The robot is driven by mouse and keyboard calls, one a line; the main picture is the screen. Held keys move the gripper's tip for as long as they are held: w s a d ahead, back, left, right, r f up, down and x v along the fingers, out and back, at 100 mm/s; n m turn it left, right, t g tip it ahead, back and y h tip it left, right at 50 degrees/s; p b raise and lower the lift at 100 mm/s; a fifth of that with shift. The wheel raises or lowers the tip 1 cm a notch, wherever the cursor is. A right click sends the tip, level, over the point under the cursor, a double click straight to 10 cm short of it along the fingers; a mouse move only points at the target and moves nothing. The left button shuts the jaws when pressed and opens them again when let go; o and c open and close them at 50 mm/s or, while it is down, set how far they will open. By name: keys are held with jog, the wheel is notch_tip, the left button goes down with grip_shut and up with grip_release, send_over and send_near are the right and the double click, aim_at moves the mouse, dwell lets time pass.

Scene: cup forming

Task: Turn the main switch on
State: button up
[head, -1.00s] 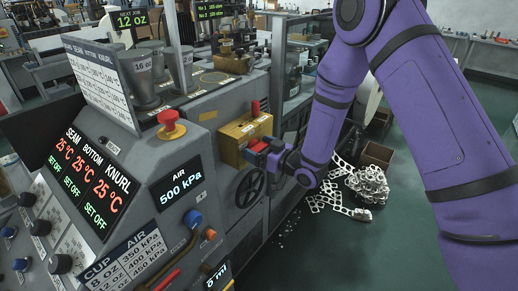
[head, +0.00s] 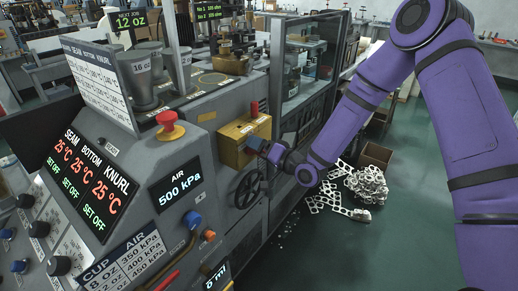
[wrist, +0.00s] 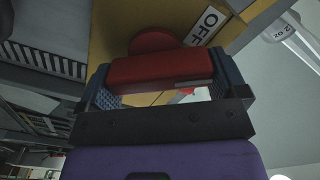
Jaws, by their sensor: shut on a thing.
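The main switch is a yellow box (head: 236,151) on the side of the grey machine. In the wrist view its red handle (wrist: 160,70) lies crosswise between my fingers, with a round red hub (wrist: 153,42) behind it. A white OFF label (wrist: 208,20) is on the yellow face beside the hub. My gripper (head: 259,146) is at the front of the box and shut on the red handle; it also shows in the wrist view (wrist: 166,88). In the head view the gripper mostly hides the handle.
A red upright piece (head: 254,109) stands on top of the box. A black handwheel (head: 248,188) is just below it. A red emergency button (head: 170,125) and blue knob (head: 192,219) are to the left. Scrap (head: 365,184) and a cardboard box (head: 375,155) lie on the floor at right.

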jog(key=m, duration=0.3)
jog(key=shift+w+d+f+m, duration=0.1)
jog(key=shift+w+d+m, duration=0.1)
jog(key=shift+m, duration=0.2)
jog(key=shift+f+m, duration=0.1)
jog(key=shift+m, duration=1.7)
jog(key=o, duration=0.6)
jog(key=v, duration=1.1)
jog(key=shift+a, duration=0.1)
